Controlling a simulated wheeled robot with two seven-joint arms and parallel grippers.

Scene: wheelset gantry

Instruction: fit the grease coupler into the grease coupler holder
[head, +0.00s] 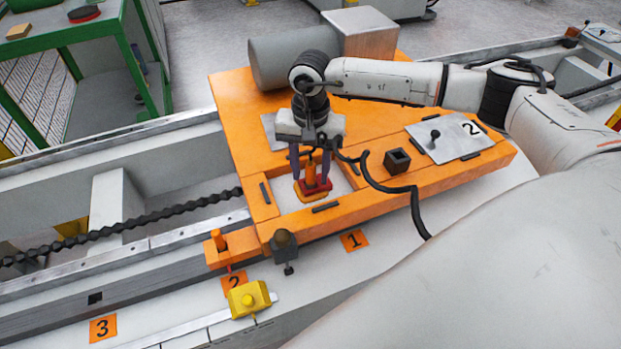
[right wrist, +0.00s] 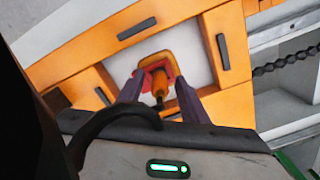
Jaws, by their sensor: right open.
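A red block with an upright orange cylinder (head: 316,187), probably the grease coupler, is in the pale recess of the orange fixture. It also shows in the right wrist view (right wrist: 159,84). It stands on or in a yellow-orange base (head: 313,196); whether this base is the grease coupler holder I cannot tell. My right gripper (head: 312,174) points down over it, with its two purple fingers apart on either side of the cylinder. In the right wrist view the open fingers (right wrist: 159,88) flank the cylinder; contact is not clear. My left gripper is not in view.
A black square socket (head: 397,161) and a grey plate marked 2 (head: 446,139) are on the orange fixture (head: 262,151), right of the recess. A grey cylinder (head: 278,61) lies behind. A dark knob (head: 284,244) and yellow box (head: 248,299) are in front. A black cable hangs beside my gripper.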

